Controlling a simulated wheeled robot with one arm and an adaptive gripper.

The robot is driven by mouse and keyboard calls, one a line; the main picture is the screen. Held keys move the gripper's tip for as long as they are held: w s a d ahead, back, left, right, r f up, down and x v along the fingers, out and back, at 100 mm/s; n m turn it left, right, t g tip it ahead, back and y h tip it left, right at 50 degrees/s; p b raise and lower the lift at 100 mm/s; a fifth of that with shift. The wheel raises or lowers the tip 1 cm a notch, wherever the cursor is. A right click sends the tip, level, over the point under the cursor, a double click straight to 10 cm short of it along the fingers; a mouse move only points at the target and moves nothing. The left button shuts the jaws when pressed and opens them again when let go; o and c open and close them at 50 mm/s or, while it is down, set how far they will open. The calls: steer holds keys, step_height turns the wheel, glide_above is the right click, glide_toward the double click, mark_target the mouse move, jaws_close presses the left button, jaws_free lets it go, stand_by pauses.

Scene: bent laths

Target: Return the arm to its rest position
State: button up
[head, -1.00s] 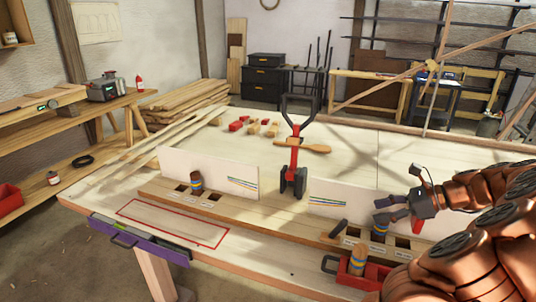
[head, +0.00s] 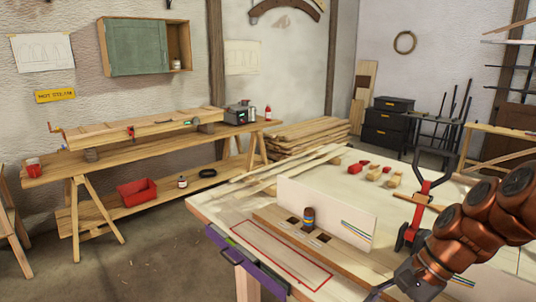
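My arm (head: 465,235) comes in from the right edge of the head view, copper-coloured and bent downward. My gripper (head: 385,292) is at its lower end, low over the front right part of the workbench (head: 345,185), close to the bottom edge. Its fingers are small, dark and partly cut off, so I cannot tell whether they are open or shut. I see nothing clearly held in it. The red and black tool (head: 414,212) stands upright just left of the arm.
A slotted wooden block (head: 280,222) holds a banded cylinder (head: 309,218) before a white panel (head: 325,205). A purple bar (head: 245,262) runs along the bench's front edge. A side bench (head: 150,140) stands left, with open floor (head: 150,265) between.

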steer(key=s+a+f+n+g+h, duration=0.1)
steer(key=s+a+f+n+h, duration=0.1)
steer(key=s+n, duration=0.4)
steer(key=s+a+f+n+g+h, duration=0.1)
steer(key=s+a+f+n+h, duration=0.2)
steer(key=s+n, duration=0.3)
steer(key=s+a+h, duration=0.1)
steer(key=s, duration=0.3)
steer(key=shift+s+f+h, duration=0.15)
steer(key=shift+s+h, duration=0.1)
steer(key=shift+h, duration=0.05)
